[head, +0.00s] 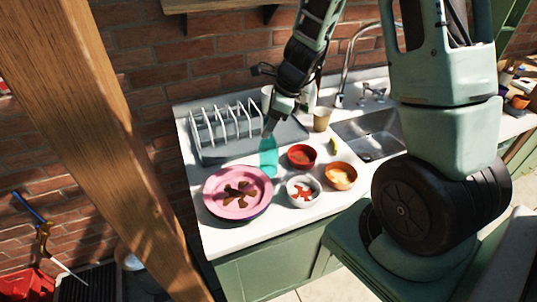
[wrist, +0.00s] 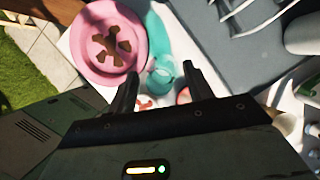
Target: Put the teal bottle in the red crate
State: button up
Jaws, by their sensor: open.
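The teal bottle (head: 268,158) stands on the white counter between the pink plate and the red bowl. In the wrist view the bottle (wrist: 160,45) shows from above, its top between my fingertips. My gripper (head: 269,130) is open and empty, close above the bottle's top. In the wrist view its two fingers (wrist: 161,72) stand apart on either side of the bottle's top; I cannot tell whether they touch it. A red container (head: 24,284), apparently the red crate, is low at the bottom left corner, partly cut off by the picture's edge.
A pink plate (head: 258,187) with brown pieces stands left of the bottle. A red bowl (head: 302,156), an orange bowl (head: 341,177) and a white bowl (head: 303,198) stand to the right. A dish rack (head: 205,147) is behind. A wooden post (head: 105,140) rises between counter and red container.

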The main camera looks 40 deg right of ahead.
jog(key=shift+x, duration=1.25)
grip_shut()
